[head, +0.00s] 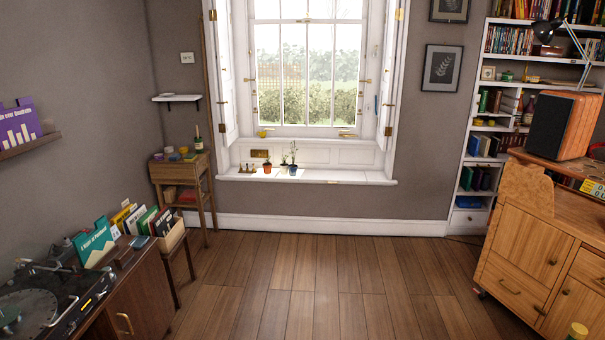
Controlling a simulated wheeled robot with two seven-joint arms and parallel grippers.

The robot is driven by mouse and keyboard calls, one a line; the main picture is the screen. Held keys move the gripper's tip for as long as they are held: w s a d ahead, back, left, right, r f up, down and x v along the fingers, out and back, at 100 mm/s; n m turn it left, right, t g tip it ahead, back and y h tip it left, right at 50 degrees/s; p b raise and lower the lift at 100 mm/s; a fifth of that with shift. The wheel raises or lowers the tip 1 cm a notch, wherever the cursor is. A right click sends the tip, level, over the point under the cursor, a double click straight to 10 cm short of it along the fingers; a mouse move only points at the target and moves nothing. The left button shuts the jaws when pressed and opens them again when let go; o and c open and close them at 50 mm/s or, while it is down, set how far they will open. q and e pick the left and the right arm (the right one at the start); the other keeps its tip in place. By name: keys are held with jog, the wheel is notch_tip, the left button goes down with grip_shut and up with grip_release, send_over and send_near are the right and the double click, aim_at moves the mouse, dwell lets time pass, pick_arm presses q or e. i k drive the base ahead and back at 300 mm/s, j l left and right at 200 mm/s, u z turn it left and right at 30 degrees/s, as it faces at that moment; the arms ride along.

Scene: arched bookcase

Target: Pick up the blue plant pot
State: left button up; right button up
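The blue plant pot (292,170) stands upright on the white window sill (340,176) across the room. It is small in the view and holds a thin green plant. An orange pot (267,168) with a small plant stands to its left on the same sill, with a small gap between them. Neither of my grippers is in view.
The wooden floor (310,275) is clear up to the window wall. A cabinet with a record player (50,300) stands at left, a wooden side table (180,170) at back left. A wooden cabinet (535,260) and bookcase (462,185) stand at right.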

aim_at(292, 168)
jog(key=i+l+z, duration=0.15)
jog(key=i, duration=2.3)
jog(key=j, duration=0.1)
